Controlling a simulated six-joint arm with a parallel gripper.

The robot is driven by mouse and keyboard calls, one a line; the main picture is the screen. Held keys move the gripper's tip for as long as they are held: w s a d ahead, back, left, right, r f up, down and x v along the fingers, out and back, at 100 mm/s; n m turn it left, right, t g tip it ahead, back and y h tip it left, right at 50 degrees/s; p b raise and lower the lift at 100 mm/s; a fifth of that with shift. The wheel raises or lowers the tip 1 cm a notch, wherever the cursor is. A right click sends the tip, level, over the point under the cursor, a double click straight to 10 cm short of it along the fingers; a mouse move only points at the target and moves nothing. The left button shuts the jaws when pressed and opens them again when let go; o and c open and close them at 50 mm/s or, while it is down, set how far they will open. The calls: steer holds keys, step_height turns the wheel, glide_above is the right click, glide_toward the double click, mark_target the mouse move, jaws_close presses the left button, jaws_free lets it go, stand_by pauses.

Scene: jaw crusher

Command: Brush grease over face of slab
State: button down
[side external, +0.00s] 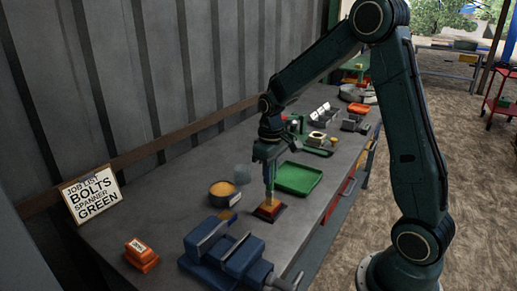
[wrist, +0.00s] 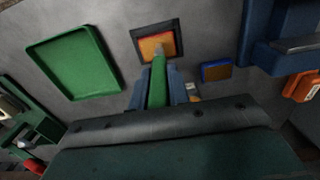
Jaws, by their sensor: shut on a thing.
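My gripper (side external: 269,178) points down above the slab. In the wrist view my gripper (wrist: 160,74) is shut on the green handle of a brush (wrist: 158,80). The brush tip overlaps the slab's face and looks to be on it; exact contact is hard to tell. A round grey tin (side external: 222,197) with yellow-orange contents, apparently grease, stands left of the slab.
A blue vise (side external: 225,255) is close in front. An orange block (side external: 141,255) and job sign (side external: 92,194) are left. Several tools and bins crowd the far bench.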

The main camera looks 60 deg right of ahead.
steer(key=a+r, duration=0.3)
steer(key=r, duration=0.5)
stand_by(0.8)
stand_by(0.5)
